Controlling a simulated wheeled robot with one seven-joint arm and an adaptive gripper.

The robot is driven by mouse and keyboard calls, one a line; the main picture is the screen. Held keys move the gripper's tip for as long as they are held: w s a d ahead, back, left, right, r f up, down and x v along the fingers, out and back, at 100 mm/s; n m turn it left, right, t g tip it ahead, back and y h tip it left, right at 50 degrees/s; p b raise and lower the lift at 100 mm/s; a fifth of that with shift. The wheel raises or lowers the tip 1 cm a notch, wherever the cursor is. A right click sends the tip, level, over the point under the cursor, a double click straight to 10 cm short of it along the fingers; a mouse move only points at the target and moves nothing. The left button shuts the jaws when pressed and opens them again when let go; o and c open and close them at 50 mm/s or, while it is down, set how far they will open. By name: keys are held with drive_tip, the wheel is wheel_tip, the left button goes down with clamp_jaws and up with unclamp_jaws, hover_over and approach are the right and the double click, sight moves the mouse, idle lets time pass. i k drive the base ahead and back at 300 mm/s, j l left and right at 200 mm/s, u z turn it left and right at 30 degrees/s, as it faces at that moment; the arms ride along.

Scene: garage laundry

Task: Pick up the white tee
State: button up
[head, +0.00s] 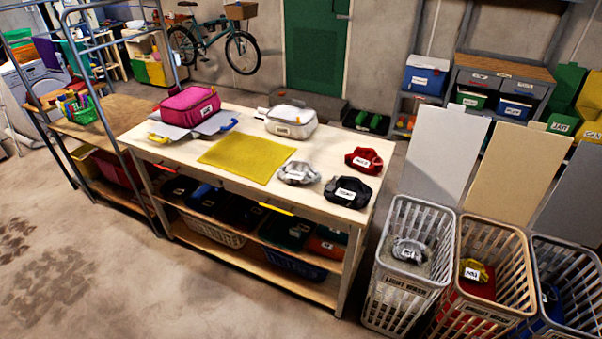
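A crumpled white-grey cloth bundle (299,172) with a small label lies on the wooden worktable (215,170), near its front right part; it looks like the white tee, but its label is too small to read surely. It sits just right of a yellow mat (247,158). A black bundle (348,192) lies close to its right and a red bundle (364,160) lies behind and to the right. Another pale cloth (409,250) lies in the light wash basket (412,210). My gripper is not in view.
A pink bag (188,108) and a white bag (291,121) stand at the table's back. Open floor (190,295) lies in front of the table.

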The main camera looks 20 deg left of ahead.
sight(301, 171)
drive_tip(key=i+j, duration=0.15)
drive_tip(key=j, duration=0.45)
drive_tip(key=i+j, duration=0.15)
drive_tip(key=j, duration=0.45)
drive_tip(key=i+j, duration=0.15)
drive_tip(key=j, duration=0.45)
drive_tip(key=i+j, duration=0.15)
drive_tip(key=j, duration=0.5)
drive_tip(key=i+j+z, duration=0.1)
drive_tip(key=j, duration=0.5)
drive_tip(key=i+j, duration=0.2)
drive_tip(key=j, duration=0.4)
drive_tip(key=i+j, duration=0.1)
drive_tip(key=j, duration=0.5)
drive_tip(key=i+j, duration=0.15)
drive_tip(key=j, duration=0.5)
